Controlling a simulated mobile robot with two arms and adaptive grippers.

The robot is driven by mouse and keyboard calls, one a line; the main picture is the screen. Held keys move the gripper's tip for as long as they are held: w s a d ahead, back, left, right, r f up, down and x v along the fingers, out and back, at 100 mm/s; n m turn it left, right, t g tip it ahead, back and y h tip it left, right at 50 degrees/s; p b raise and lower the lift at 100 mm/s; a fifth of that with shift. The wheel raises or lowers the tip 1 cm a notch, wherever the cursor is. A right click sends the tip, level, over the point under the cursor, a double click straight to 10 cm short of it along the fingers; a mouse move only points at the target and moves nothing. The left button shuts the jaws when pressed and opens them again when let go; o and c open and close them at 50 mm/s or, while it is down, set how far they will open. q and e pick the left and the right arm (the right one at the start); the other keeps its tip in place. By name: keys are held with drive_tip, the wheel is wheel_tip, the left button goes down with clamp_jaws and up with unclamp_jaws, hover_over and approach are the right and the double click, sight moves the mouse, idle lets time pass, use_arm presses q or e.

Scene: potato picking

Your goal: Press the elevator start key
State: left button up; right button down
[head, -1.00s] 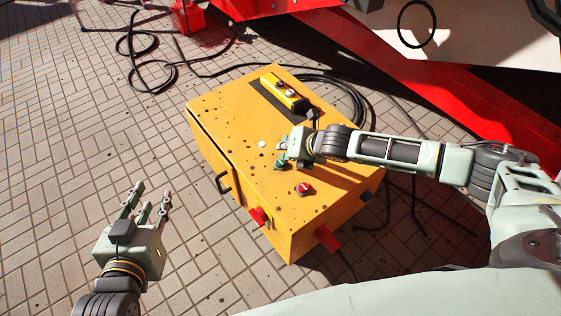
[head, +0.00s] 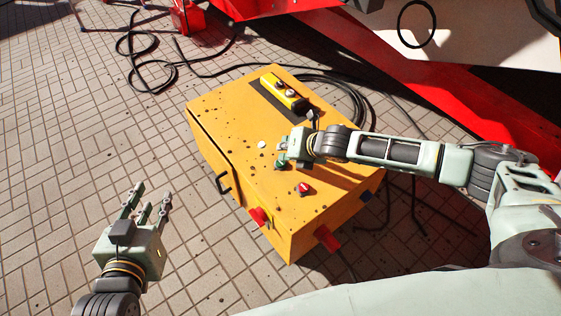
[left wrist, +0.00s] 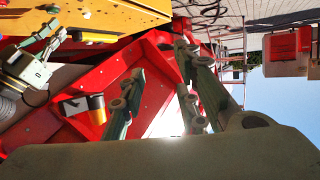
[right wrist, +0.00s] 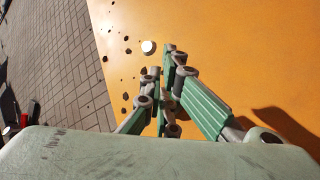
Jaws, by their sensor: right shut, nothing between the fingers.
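A yellow control box (head: 230,110) stands on the paving in the head view. A small round white button (head: 262,143) is on its top; it also shows in the right wrist view (right wrist: 149,47), just left of my fingertips. A red knob (head: 304,189) sits nearer the front. I cannot tell which control is the start key. My right gripper (head: 281,161) is shut and empty, fingers pointing down over the box top beside the white button; whether it touches the surface is unclear. My left gripper (head: 150,200) is open and empty, left of the box.
A yellow pendant (head: 284,92) lies on a dark strip at the box's back. Red plugs (head: 327,238) stick out of the front side. Black cables (head: 145,60) lie on the paving behind. A red machine beam (head: 420,85) stands at the back right. The left paving is mostly clear.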

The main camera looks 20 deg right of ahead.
use_arm(q)
drive_tip(key=shift+s+a+f+g, duration=0.15)
drive_tip(key=shift+s+f+g, duration=0.35)
drive_tip(key=shift+f, duration=0.3)
use_arm(e)
drive_tip(key=shift+f, duration=0.35)
use_arm(q)
drive_tip(key=shift+w+r+t, duration=0.2)
drive_tip(key=shift+r+t, duration=0.1)
drive_tip(key=shift+r, duration=0.05)
use_arm(e)
drive_tip(key=shift+f, duration=0.45)
drive_tip(key=shift+r+p, duration=0.15)
drive_tip(key=shift+p, duration=0.2)
drive_tip(key=shift+r, duration=0.25)
drive_tip(key=shift+r+p, duration=0.25)
drive_tip(key=shift+p, duration=0.35)
use_arm(q)
drive_tip(key=s+a+f+g+y, duration=0.1)
drive_tip(key=s+a+f+g, duration=0.2)
drive_tip(key=s+f+g, duration=0.3)
drive_tip(key=shift+s+a+f+y+p, duration=0.2)
drive_tip(key=shift+s+f+y+p, duration=0.15)
drive_tip(key=shift+s+f, duration=0.8)
use_arm(e)
drive_tip(key=shift+r, duration=0.2)
use_arm(q)
drive_tip(key=shift+s+r, duration=0.25)
drive_tip(key=shift+s, duration=0.05)
